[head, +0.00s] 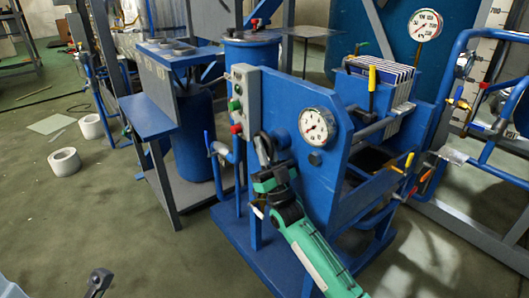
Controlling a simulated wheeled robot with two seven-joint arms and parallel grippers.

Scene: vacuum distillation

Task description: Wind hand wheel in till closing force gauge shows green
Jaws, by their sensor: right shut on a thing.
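The closing force gauge (317,126) is a round white dial on the front plate of the blue press frame. Its needle is too small to read, and I cannot make out a green zone. A dark hand wheel (264,146) shows in part to the left of the gauge, seen nearly edge-on. My right gripper (267,171), at the end of my green arm, is shut on the hand wheel at its lower part. The gripper and wrist hide some of the wheel. My left gripper is not clearly in view.
A grey box with green and red buttons (236,102) stands just left of the wheel. Plates (380,70) stand in the frame behind the gauge. Another dial (425,25) is at the upper right. Blue pipes with coloured handles crowd the right. White rolls (65,161) lie on open floor at left.

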